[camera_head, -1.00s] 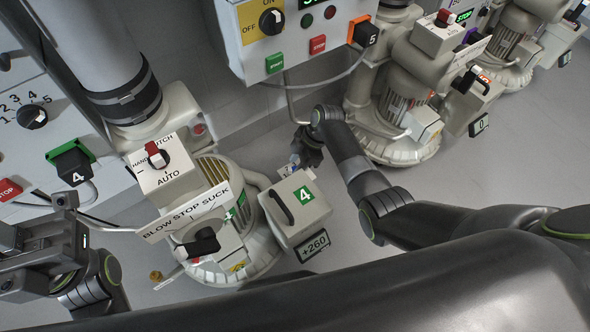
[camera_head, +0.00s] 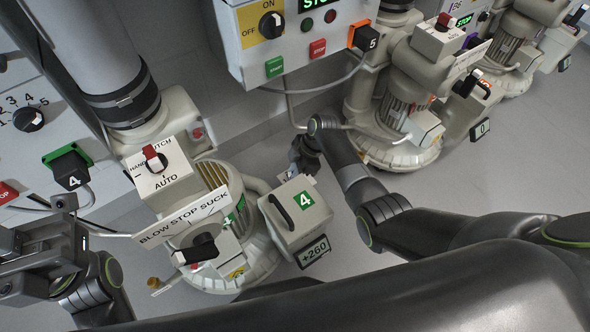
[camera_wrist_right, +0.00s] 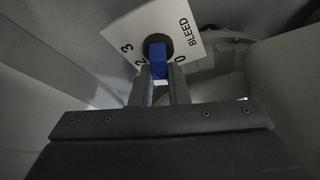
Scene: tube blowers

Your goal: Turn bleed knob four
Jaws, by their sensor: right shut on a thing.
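The blue bleed knob (camera_wrist_right: 158,60) sits on a black hub in a white BLEED plate (camera_wrist_right: 185,24) in the right wrist view. The figures 0, 2 and 3 show on the plate. My right gripper (camera_wrist_right: 158,80) is shut on the blue knob, one finger on each side. In the head view my right gripper (camera_head: 302,158) is behind the box marked 4 (camera_head: 295,215), beside blower four; the knob is not clearly visible there. My left gripper (camera_head: 66,205) is at the far left, near the panel; its jaws are not clear.
Blower four (camera_head: 215,215) has a BLOW STOP SUCK plate (camera_head: 183,218), a HAND/AUTO switch box (camera_head: 160,172) and a display reading +260 (camera_head: 314,251). A control box (camera_head: 290,55) and a second blower (camera_head: 395,120) stand behind. Grey floor is open at right.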

